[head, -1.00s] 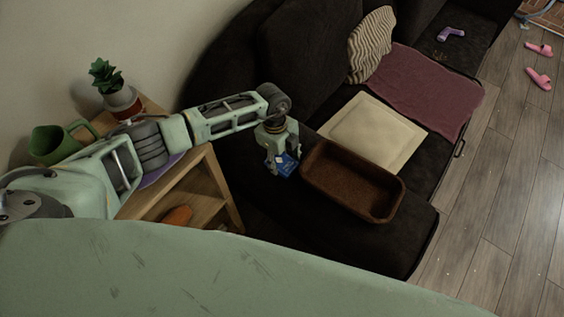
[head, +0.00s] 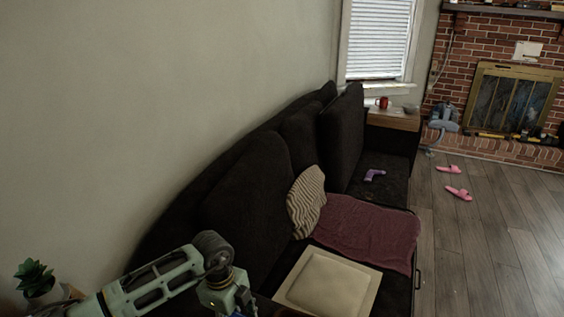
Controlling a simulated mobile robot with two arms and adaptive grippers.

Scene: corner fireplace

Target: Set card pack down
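My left gripper (head: 232,300) is at the bottom edge of the head view, in front of the dark sofa, with its fingertips cut off by the frame. A blue sliver of the card pack (head: 237,314) shows at the gripper, right at the picture's bottom edge. A second ago the blue pack was seen between the fingers. What lies below it is out of view. My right gripper is not in view.
The dark sofa (head: 252,188) runs along the wall. On it lie a cream square cushion or board (head: 330,285), a maroon cloth (head: 362,232), a striped pillow (head: 306,202) and a purple object (head: 374,174). A potted plant (head: 36,280) stands at lower left. Pink slippers (head: 458,193) lie on the open floor.

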